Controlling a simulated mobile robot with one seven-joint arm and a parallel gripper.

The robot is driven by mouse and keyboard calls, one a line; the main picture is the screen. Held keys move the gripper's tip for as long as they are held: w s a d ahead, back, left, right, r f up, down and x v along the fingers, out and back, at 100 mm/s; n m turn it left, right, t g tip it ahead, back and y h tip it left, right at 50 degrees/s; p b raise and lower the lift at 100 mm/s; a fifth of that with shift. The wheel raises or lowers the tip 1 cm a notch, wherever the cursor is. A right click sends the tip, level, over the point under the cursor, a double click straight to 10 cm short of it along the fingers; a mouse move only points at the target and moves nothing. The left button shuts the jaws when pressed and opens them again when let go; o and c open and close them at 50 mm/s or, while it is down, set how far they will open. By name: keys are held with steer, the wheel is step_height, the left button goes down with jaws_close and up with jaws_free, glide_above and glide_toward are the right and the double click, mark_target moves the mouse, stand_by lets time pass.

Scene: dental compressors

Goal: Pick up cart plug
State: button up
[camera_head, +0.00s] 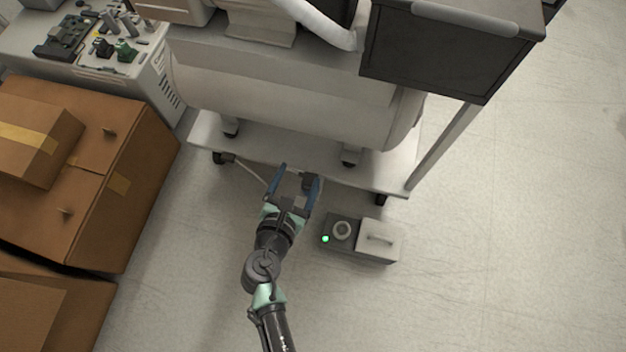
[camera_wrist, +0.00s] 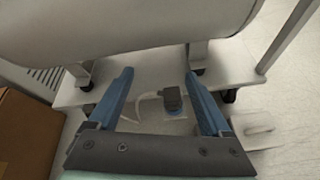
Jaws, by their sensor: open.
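The cart plug is a small dark block (camera_wrist: 172,98) with a pale cable running left from it, seen in the wrist view between my fingers, nearer the right one. In the head view the plug (camera_head: 309,181) shows dark beside the right finger at the cart's front edge. My gripper (camera_head: 297,178) has blue fingers and is open, with nothing held. It also shows in the wrist view (camera_wrist: 158,95), its fingers spread on either side of the plug. I cannot tell the exact height gap between fingers and plug.
The white wheeled cart (camera_head: 275,150) carries a large pale tank (camera_head: 290,110) just beyond my gripper. A grey socket box (camera_head: 362,240) with a green light lies on the floor at right. Cardboard boxes (camera_head: 130,215) stand at left.

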mark_target(312, 174)
step_height(312, 174, down, 8)
steer(key=s+n+b, duration=0.2)
steer(key=s+n, duration=0.1)
steer(key=shift+g, duration=0.4)
steer(key=b+x, duration=0.3)
steer(key=x, duration=0.3)
steer(key=shift+w+d, duration=0.2)
steer(key=shift+w, duration=0.1)
steer(key=b+x, duration=0.4)
steer(key=x, duration=0.1)
steer(key=shift+f, duration=0.1)
steer(key=shift+w+d+f, duration=0.1)
steer(key=shift+w+f, duration=0.05)
steer(key=shift+w, duration=0.3)
jaws_close()
